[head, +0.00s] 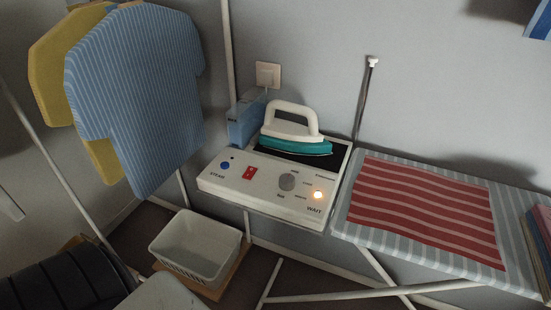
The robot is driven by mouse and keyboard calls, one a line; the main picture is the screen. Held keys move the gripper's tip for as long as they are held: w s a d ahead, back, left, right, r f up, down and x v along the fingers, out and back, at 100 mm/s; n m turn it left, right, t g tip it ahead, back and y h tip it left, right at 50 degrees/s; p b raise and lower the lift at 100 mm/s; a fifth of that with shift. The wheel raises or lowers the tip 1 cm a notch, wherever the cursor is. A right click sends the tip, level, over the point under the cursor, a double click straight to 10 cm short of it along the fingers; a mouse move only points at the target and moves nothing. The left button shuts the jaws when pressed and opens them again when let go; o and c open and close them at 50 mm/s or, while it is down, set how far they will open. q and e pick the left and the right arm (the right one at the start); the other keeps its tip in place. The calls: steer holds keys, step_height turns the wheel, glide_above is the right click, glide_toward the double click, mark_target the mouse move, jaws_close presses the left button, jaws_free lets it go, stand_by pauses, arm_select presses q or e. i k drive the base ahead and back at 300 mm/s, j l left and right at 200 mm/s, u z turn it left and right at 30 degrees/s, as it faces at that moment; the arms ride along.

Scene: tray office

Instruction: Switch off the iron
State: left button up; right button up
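The iron (296,138), with a white handle and teal body, rests on the dark pad at the back of a white control station (230,184). The switch's exact position is too small to tell. Neither of my grippers is in view.
An ironing board (343,216) with a red striped cloth (427,209) extends right, with stacked folded cloth at its right edge. A blue box (246,122) stands behind the station. Striped and yellow shirts hang left. A white basket (197,245) sits below. Space before the panel looks clear.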

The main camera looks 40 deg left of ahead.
mark_target(250, 172)
steer(key=u, duration=1.35)
steer(key=j+z, duration=0.35)
steer(key=k+j+z, duration=0.1)
steer(key=z, duration=0.25)
